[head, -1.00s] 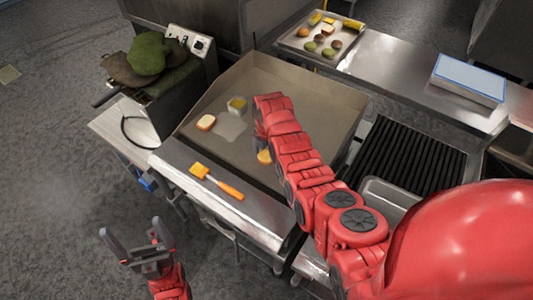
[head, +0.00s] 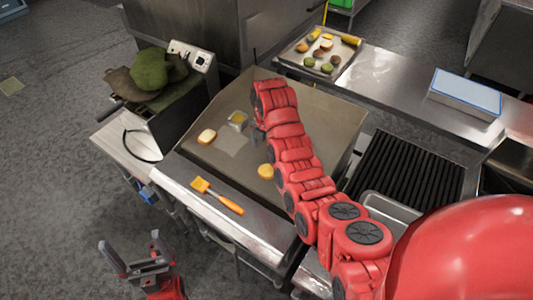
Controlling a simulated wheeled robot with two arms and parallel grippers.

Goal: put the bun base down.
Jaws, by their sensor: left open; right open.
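Two bread pieces lie on the griddle (head: 215,163). One bun piece with a pale top and brown edge (head: 207,136) is at its left; a round golden bun piece (head: 265,171) is nearer the front, beside my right arm. I cannot tell for certain which one is the bun base. My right gripper (head: 258,134) is over the griddle, mostly hidden by its own arm; only a dark finger shows, apart from both pieces. It is open. My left gripper (head: 130,242) is open and empty over the floor, in front of the counter.
A small yellowish block (head: 238,119) sits on the griddle near the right gripper. A food tray (head: 299,62) stands at the back, with a black grill (head: 405,170) to the right. Green and brown items sit on the appliance at left.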

